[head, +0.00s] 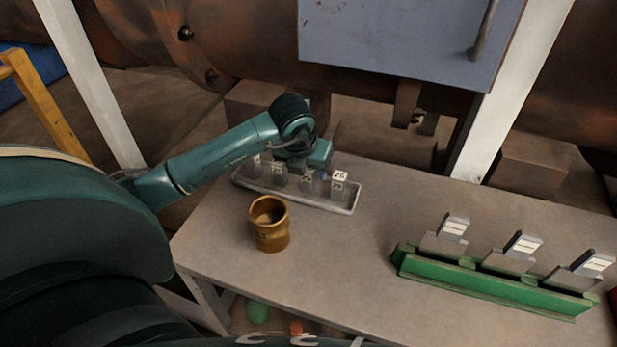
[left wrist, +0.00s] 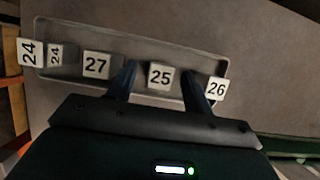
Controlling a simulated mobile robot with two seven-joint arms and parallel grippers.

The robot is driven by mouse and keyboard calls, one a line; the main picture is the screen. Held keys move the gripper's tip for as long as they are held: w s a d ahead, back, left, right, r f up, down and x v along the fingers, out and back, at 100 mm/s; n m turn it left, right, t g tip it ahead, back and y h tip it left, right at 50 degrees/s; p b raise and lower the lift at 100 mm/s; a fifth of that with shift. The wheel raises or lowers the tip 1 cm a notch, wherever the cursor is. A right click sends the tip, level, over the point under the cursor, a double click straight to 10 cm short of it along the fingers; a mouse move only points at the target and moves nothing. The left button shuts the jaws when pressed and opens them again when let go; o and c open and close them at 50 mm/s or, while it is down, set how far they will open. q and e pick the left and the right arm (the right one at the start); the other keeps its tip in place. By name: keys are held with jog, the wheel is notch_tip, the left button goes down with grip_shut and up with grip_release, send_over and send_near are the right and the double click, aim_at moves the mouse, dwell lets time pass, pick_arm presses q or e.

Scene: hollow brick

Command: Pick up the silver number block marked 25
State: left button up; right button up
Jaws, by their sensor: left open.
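The silver number block marked 25 (left wrist: 160,75) stands in a shallow grey tray (left wrist: 150,37), between the blocks marked 27 (left wrist: 97,65) and 26 (left wrist: 216,88). My left gripper (left wrist: 163,85) is open, with one finger on each side of the 25 block in the left wrist view. I cannot tell whether the fingers touch it. In the head view my left gripper (head: 308,172) is over the tray (head: 345,209) and partly hides the blocks. The 26 block (head: 340,182) shows at the tray's right end. My right gripper is not in view.
A brown-gold cup (head: 269,224) stands in front of the tray. A green rack (head: 480,281) with three labelled grey pieces is on the right. The table between cup and rack is clear.

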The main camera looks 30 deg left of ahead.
pick_arm(q)
jog(key=shift+c, duration=0.5)
jog(key=c, duration=1)
jog(key=shift+r, duration=0.1)
